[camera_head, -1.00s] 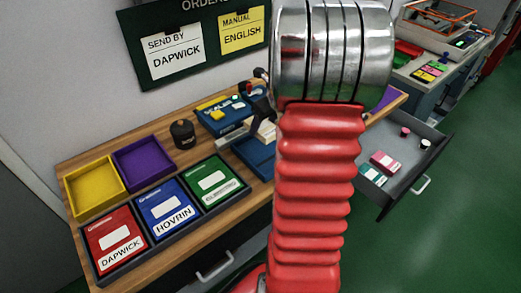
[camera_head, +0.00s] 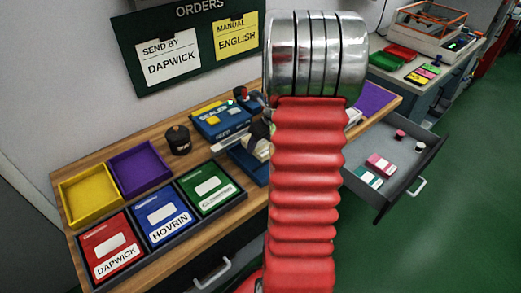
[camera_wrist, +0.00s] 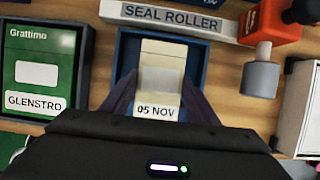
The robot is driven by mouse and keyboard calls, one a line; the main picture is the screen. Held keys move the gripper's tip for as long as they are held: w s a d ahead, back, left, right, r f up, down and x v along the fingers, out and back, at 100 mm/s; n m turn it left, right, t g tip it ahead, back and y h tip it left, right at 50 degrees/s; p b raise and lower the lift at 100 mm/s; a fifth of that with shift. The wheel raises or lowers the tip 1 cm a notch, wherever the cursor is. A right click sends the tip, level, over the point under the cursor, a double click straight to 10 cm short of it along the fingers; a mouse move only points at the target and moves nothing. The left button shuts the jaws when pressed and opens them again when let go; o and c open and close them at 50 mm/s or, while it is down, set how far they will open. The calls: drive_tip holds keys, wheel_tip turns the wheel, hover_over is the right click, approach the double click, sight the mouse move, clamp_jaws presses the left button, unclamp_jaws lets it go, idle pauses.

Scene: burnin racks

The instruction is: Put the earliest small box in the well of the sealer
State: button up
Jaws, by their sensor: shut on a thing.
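My gripper (camera_wrist: 160,92) is shut on a small cream box (camera_wrist: 160,60) with a label reading "05 NOV". Its dark fingers lie along the two sides of the box. The box is over or in the blue-walled well (camera_wrist: 128,50) of the sealer; I cannot tell whether it touches the floor. The silver bar marked "SEAL ROLLER" (camera_wrist: 175,17) crosses just beyond the well. In the head view the blue sealer (camera_head: 212,122) stands at the back of the bench, and the cream box (camera_head: 260,149) shows beside my arm, which hides most of my gripper.
Red DAPWICK (camera_head: 100,240), blue HOVRIN (camera_head: 160,205) and green (camera_head: 207,180) boxes stand in a dark tray at left. Yellow (camera_head: 88,190) and purple (camera_head: 140,163) trays and a dark pot (camera_head: 179,140) are behind. An open drawer (camera_head: 405,175) at right holds small boxes.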

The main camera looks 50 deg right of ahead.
sight(260, 150)
drive_tip(key=shift+f, duration=1.85)
drive_tip(key=shift+f, duration=0.1)
drive_tip(key=o, duration=1.2)
drive_tip(key=v, duration=1.2)
